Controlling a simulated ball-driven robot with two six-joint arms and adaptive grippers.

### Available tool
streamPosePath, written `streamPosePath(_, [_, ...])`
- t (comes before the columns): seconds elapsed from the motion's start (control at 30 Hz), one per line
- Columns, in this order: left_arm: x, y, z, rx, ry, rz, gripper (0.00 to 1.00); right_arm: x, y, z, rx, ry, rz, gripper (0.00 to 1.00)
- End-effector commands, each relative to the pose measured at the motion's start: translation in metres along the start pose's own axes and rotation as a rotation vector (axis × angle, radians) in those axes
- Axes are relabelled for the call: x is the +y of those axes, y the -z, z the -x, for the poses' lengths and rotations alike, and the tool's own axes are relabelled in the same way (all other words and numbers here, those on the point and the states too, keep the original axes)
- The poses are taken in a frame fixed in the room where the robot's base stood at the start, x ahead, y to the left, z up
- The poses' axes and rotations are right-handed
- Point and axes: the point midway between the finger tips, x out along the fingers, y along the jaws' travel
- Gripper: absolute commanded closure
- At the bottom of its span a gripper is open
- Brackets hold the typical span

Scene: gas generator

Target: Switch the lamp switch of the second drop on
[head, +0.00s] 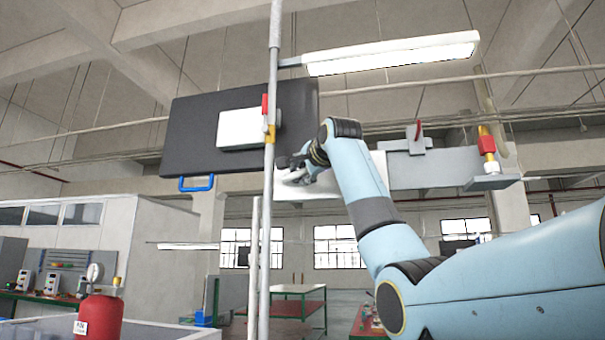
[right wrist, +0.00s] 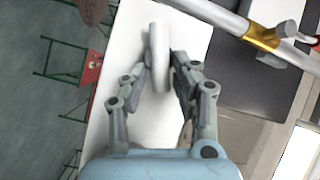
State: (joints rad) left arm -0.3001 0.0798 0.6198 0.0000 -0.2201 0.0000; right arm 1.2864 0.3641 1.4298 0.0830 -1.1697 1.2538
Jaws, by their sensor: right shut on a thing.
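My right gripper (head: 288,167) is raised in front of a white panel (head: 302,190), just right of a thin grey upright pipe (head: 266,215). In the right wrist view the two fingers (right wrist: 162,78) are shut on a white rounded piece (right wrist: 159,48), which stands out against the white panel. I cannot tell for certain whether this piece is the lamp switch, or its position. A long white lamp (head: 392,53) hangs above and looks bright. My left gripper is not in view.
A dark board (head: 185,130) with a white box (head: 238,128) and a blue handle (head: 196,188) is close left. A red and brass valve (head: 268,120) sits on the pipe. A grey beam (head: 425,170) extends right. A red cylinder (head: 98,318) stands lower left.

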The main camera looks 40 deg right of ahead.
Motion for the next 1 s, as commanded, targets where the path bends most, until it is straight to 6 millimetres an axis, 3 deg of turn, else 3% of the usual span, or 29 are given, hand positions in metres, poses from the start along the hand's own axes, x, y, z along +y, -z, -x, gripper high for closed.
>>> streamPosePath(0.07, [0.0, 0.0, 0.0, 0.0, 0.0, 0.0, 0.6, 0.001, 0.0, 0.0, 0.0, -0.001, 0.0, 1.0])
streamPosePath(0.1, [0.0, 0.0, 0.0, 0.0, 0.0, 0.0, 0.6, 0.001, 0.0, 0.0, 0.0, -0.001, 0.0, 0.67])
streamPosePath(0.2, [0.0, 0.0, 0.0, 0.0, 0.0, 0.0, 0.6, 0.0, 0.0, 0.0, 0.0, -0.001, 0.0, 0.57])
streamPosePath(0.57, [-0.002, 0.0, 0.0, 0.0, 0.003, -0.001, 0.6, 0.0, 0.0, 0.008, 0.001, 0.001, 0.001, 0.57])
streamPosePath(1.0, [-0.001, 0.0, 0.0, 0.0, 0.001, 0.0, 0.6, 0.001, 0.0, 0.096, 0.002, 0.001, 0.002, 0.57])
